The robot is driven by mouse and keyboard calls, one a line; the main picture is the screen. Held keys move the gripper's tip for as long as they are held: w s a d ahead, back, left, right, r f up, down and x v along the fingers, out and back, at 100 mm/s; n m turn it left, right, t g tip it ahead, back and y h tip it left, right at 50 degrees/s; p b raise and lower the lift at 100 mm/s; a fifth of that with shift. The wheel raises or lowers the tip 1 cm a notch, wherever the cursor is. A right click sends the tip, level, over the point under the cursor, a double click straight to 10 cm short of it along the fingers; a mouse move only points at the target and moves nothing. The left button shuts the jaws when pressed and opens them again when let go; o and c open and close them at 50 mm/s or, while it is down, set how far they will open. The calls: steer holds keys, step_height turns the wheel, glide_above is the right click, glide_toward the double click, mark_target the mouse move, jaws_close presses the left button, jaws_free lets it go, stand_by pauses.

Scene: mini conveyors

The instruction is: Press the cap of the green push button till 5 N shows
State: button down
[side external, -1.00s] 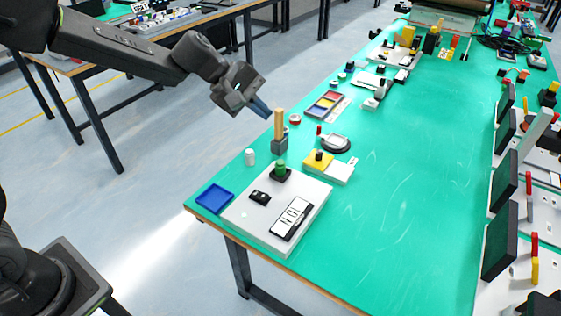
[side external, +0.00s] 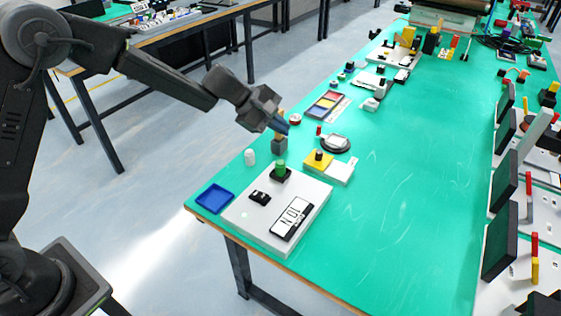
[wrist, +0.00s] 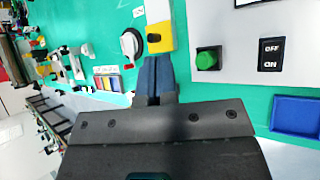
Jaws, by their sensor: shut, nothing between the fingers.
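The green push button (side external: 281,165) stands on its dark base at the far edge of a white panel (side external: 255,222). In the wrist view the green cap (wrist: 207,61) is right of my fingertips, with a clear gap. The panel also bears a white display (side external: 291,218) whose characters I cannot read reliably. My gripper (side external: 285,129) is shut and empty, above the table beyond the button, and covers part of a wooden peg on a grey block (side external: 279,147). Its blue fingers (wrist: 155,62) point at a yellow block in the wrist view.
The panel has a black OFF/ON switch (wrist: 271,53). A blue tray (side external: 214,198) lies beside it and a white cylinder (side external: 250,157) stands at the table edge. A yellow-and-white button unit (side external: 318,160) and a round dial (side external: 335,143) are nearby.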

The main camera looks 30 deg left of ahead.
mark_target(279, 163)
steer(key=shift+f, duration=3.85)
steer(key=shift+f, duration=0.15)
steer(key=shift+f, duration=0.3)
steer(key=shift+f, duration=0.4)
steer(key=shift+r, duration=0.85)
steer(key=shift+r, duration=0.1)
steer(key=shift+r, duration=2.4)
